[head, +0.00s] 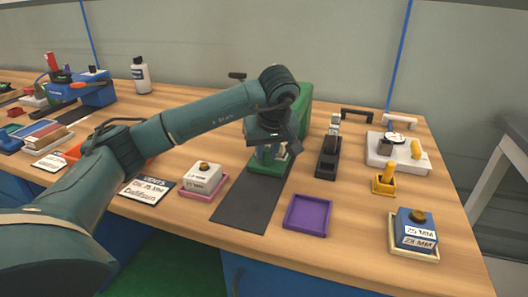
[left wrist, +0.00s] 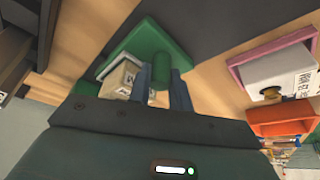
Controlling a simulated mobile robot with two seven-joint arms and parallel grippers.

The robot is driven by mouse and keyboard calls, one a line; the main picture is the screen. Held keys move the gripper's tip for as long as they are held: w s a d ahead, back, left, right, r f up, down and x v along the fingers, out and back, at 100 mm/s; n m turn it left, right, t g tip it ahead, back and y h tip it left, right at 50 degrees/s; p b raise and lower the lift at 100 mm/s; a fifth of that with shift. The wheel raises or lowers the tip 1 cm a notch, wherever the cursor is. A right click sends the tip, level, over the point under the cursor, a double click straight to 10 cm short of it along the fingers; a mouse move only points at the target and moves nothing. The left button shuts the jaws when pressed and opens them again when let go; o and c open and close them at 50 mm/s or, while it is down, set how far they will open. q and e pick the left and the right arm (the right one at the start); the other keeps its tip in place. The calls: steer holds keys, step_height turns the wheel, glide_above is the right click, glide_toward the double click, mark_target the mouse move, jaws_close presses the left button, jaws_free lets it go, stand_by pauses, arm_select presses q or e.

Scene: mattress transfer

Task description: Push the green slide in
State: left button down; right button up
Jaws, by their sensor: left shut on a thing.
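The green slide (left wrist: 150,45) shows in the left wrist view as a flat green plate with a round upright green handle. In the head view its low green part (head: 262,168) shows under my left gripper (head: 268,152), at the far end of a dark strip. My left gripper's fingers (left wrist: 162,88) are shut on the green handle. A pale labelled block (left wrist: 120,80) sits on the green plate beside the fingers. A taller green body (head: 304,100) stands behind, partly hidden by my arm. My right gripper is not in view.
A dark strip (head: 245,205) runs toward the table's front edge. A white block on a pink tray (head: 205,192) is left of it; an empty purple tray (head: 307,215) and a black stapler-like tool (head: 328,155) are right. A blue 25 MM block (head: 415,230) stands farther right.

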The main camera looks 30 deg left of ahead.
arm_select(q)
steer(key=shift+w+a+r, duration=0.1)
steer(key=shift+w+r, duration=0.05)
steer(key=c, duration=1.6)
jaws_free()
steer(key=shift+w, duration=0.1)
steer(key=shift+o, duration=0.2)
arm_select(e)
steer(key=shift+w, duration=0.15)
